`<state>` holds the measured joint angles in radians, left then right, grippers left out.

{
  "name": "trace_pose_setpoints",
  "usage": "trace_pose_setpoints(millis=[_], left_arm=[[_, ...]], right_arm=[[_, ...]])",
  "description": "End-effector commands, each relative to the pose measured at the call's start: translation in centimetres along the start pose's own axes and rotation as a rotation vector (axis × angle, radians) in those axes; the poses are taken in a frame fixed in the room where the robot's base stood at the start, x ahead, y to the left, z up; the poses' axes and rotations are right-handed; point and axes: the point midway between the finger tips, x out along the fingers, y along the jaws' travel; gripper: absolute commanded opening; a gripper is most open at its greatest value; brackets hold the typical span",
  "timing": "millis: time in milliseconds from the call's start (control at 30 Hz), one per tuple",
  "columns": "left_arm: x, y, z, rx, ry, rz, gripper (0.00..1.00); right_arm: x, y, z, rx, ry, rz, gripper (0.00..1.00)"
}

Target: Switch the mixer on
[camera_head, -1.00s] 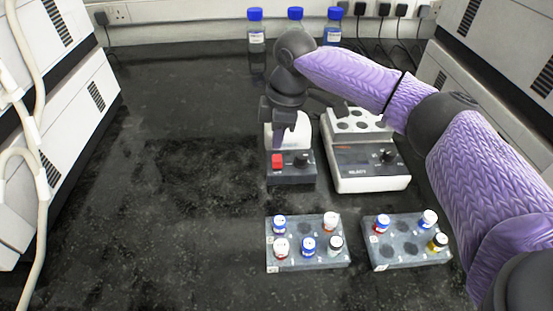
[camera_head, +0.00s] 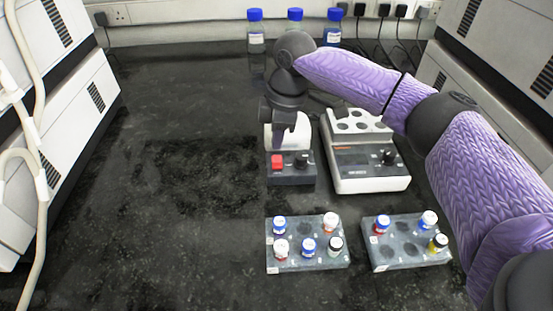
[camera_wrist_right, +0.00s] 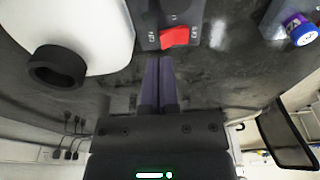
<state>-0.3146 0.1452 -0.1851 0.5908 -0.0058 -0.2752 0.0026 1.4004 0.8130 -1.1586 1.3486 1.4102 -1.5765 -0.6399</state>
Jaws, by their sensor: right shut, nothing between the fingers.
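The mixer (camera_head: 292,174) is a small unit with a dark front panel, a red switch (camera_head: 277,161) on the left and a black knob (camera_head: 301,160) on the right. Its pale upper part is partly hidden behind my right gripper (camera_head: 283,146). The gripper is shut and empty, pointing down just behind and above the red switch. In the right wrist view the shut fingertips (camera_wrist_right: 163,60) are close to the red switch (camera_wrist_right: 174,36); I cannot tell whether they touch it. The switch's on or off position is unclear. My left gripper is not in view.
A white heating block (camera_head: 368,178) stands right beside the mixer. Two grey racks (camera_head: 306,264) (camera_head: 394,264) with capped vials are in front. Several blue-capped bottles (camera_head: 256,36) stand at the back. White machines flank the bench; its left middle is clear.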

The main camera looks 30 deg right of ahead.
Motion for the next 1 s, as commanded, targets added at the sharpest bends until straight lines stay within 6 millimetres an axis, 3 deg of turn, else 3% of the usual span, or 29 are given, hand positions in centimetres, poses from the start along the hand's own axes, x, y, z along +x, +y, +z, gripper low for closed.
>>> trace_pose_setpoints(millis=[367, 1000], left_arm=[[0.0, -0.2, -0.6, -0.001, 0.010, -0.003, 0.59], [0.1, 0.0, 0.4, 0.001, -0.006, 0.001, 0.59]], right_arm=[[0.0, 0.0, 0.0, 0.000, 0.000, 0.000, 0.00], [0.8, 0.0, 0.1, 0.000, 0.001, 0.000, 0.00]])
